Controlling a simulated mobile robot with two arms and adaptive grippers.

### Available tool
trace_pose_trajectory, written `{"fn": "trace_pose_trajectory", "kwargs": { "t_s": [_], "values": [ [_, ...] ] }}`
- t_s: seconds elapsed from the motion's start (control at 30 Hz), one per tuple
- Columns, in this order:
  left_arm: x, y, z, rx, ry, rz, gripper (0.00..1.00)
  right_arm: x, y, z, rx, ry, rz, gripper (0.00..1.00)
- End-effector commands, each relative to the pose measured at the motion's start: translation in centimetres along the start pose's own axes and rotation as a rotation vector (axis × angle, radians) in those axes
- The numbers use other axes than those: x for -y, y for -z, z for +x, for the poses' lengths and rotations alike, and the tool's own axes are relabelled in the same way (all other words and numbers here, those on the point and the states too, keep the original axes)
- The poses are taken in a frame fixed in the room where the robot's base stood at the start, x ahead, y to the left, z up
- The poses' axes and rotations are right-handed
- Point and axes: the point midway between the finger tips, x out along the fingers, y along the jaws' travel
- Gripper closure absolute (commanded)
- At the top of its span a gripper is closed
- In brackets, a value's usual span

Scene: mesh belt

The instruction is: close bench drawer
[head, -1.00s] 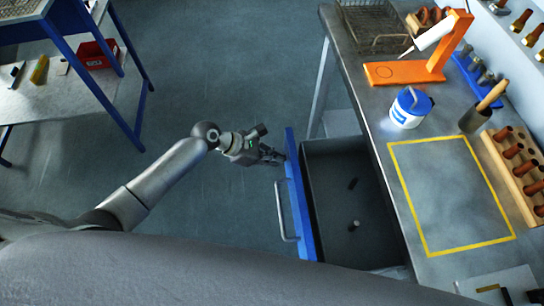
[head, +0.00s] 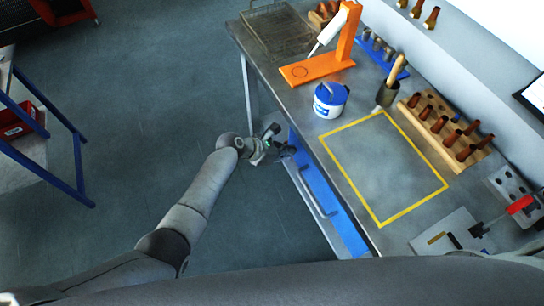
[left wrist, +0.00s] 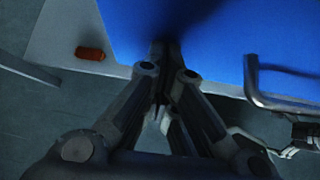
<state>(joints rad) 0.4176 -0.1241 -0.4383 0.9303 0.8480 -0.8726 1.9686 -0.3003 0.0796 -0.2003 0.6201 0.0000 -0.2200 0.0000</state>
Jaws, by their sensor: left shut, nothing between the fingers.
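The bench drawer has a blue front (head: 330,205) with a grey bar handle (head: 312,190). In the head view the front sits close under the bench top, and the inside of the drawer is not visible. My left gripper (head: 284,150) is at the far end of the blue front. In the left wrist view the blue front (left wrist: 200,35) fills the top, with the handle (left wrist: 252,80) at the right. The left gripper's fingers (left wrist: 160,105) are shut and empty, pointing at the front; contact is hard to tell. My right gripper is not in view.
The bench top carries an orange stand (head: 320,68), a blue-and-white tub (head: 330,100), a wire basket (head: 278,30), a wooden rack (head: 445,130) and a yellow-outlined area (head: 385,168). A blue-legged table (head: 20,150) stands at the left. The floor between is clear.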

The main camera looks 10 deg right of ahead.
Motion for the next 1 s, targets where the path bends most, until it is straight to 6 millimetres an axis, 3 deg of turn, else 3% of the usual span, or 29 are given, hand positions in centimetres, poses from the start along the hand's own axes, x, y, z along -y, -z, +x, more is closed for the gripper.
{"fn": "trace_pose_trajectory", "kwargs": {
  "t_s": [0.23, 0.77, 1.0],
  "values": [
    [0.0, -0.8, 0.9, 0.0, -0.001, -0.002, 1.0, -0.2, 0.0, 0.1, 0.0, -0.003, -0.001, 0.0],
    [0.0, -1.3, 1.0, 0.007, -0.001, 0.0, 1.0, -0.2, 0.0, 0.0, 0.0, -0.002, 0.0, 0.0],
    [0.2, -0.5, -0.2, 0.003, -0.001, -0.004, 1.0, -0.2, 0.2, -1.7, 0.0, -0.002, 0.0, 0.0]
  ]
}}
